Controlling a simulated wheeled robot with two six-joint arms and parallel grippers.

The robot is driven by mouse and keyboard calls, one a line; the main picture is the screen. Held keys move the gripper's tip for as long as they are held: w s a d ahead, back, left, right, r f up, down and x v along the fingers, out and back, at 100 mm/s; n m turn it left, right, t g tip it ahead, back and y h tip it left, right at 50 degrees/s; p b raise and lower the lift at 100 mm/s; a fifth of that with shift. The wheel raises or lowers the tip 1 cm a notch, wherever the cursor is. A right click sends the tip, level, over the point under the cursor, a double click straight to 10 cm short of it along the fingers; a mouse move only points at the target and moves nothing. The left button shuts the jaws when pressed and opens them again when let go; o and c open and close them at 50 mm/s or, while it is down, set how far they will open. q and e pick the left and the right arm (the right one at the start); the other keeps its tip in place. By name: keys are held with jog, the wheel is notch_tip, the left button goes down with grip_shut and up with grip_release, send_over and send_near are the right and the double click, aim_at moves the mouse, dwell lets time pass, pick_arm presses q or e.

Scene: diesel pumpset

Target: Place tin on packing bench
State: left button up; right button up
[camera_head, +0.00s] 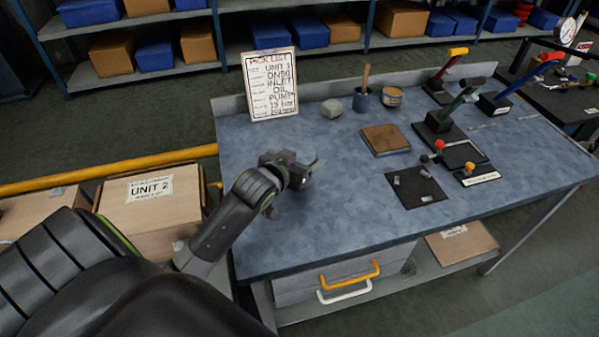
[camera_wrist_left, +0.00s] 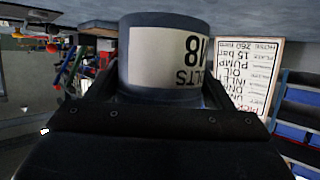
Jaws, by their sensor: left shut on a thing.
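The tin (camera_wrist_left: 165,55) is a blue-grey cylinder with a white label showing part of a word and number. In the left wrist view, which is upside down, it sits between the fingers of my left gripper (camera_wrist_left: 160,90), which is shut on it. In the head view my left gripper (camera_head: 296,172) is low over the left part of the packing bench (camera_head: 290,235), and it mostly hides the tin. The tin's base is at or very close to the bench top; I cannot tell if it touches. My right gripper is not in view.
A pick list board (camera_head: 270,85) stands at the bench's back left. A grey lump (camera_head: 331,108), a pot (camera_head: 362,102), another tin (camera_head: 392,97) and a brown board (camera_head: 385,139) are further right, with levers beyond. The bench's front left is clear.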

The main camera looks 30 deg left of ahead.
pick_arm(q)
jog(key=shift+f, duration=1.85)
jog(key=shift+f, duration=0.1)
jog(key=o, duration=1.3)
jog(key=a+v, duration=0.1)
jog(key=v, duration=1.1)
jog(key=shift+d, duration=0.45)
jog(key=shift+s, duration=0.1)
